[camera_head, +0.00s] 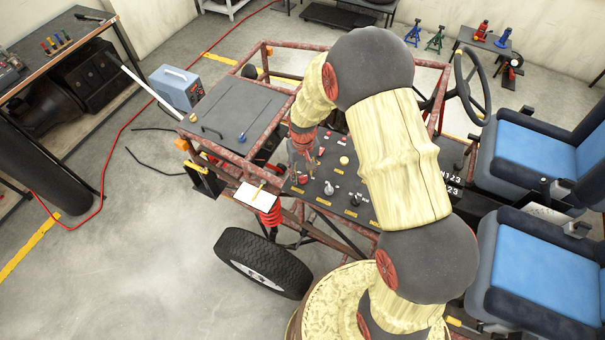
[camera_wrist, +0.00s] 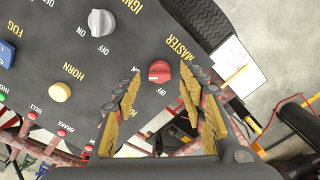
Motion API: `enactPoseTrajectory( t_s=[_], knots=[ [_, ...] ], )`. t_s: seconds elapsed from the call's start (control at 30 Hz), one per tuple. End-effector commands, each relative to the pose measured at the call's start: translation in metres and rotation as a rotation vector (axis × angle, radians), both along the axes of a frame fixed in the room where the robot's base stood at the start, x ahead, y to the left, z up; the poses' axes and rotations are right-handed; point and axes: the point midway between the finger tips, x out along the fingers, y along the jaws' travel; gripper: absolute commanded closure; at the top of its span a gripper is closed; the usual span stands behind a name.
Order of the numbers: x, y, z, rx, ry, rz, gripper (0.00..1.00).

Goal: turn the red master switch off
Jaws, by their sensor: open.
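The red master switch (camera_wrist: 159,71) is a round knob on the dark panel (camera_wrist: 62,62), beside yellow "MASTER" lettering. In the head view, my gripper (camera_head: 304,150) hangs over the panel near the red knob (camera_head: 303,179).
A grey ignition knob (camera_wrist: 101,22) and a yellow horn button (camera_wrist: 60,92) sit near the switch. A white clipboard (camera_head: 257,195) lies beside the panel. Red frame tubes (camera_head: 285,125), the steering wheel (camera_head: 466,90) and blue seats (camera_head: 535,155) surround it.

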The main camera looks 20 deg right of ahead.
Motion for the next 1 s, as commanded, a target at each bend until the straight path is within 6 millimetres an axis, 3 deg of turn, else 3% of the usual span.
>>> enactPoseTrajectory(
  t_s=[0.2, 0.47, 1.0],
  knots=[
    [0.0, 0.0, -0.016, 0.0, 0.001, 0.0, 0.59],
    [0.0, 0.0, -0.017, 0.0, -0.001, 0.0, 0.59],
    [0.0, 0.0, -0.017, 0.0, 0.0, 0.0, 0.89]
  ],
)
